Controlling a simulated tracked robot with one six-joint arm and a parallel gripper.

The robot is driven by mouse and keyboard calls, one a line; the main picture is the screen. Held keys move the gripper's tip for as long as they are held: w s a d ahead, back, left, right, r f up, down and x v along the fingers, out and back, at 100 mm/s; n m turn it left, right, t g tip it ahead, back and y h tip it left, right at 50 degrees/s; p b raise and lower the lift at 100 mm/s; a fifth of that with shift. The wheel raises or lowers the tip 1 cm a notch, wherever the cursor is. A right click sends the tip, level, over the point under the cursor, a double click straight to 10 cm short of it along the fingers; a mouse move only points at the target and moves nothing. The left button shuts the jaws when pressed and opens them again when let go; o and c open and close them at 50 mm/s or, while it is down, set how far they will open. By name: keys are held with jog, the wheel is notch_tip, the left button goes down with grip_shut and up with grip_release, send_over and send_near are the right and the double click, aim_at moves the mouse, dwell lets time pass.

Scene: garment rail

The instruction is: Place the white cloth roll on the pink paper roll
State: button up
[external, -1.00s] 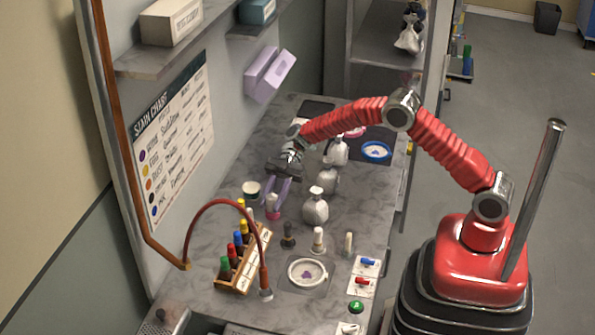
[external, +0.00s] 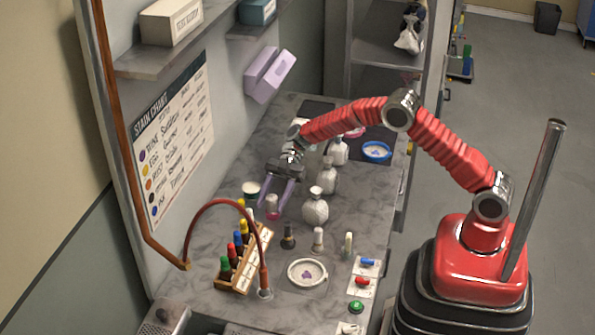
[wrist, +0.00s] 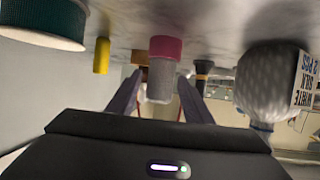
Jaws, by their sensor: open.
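The pink paper roll (external: 272,214) stands on the grey counter; in the wrist view it is the pink cylinder (wrist: 165,47) at the top, as that view is upside down. The white cloth roll (external: 271,201) stands upright on the pink roll and looks pale grey in the wrist view (wrist: 161,80). My gripper (external: 268,210) is open, with its purple fingers on either side of the white roll. In the wrist view, gaps show between the fingers and the roll. The exact seating between the two rolls is too small to judge.
White sacks (external: 315,210) stand close to the right of my gripper. A rack of coloured bottles (external: 241,255) and a red arched hose (external: 205,209) are in front. Small stoppers (external: 288,238) and a round dish (external: 307,273) are nearby.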

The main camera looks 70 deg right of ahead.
jog(key=v, duration=1.2)
dwell(0.3)
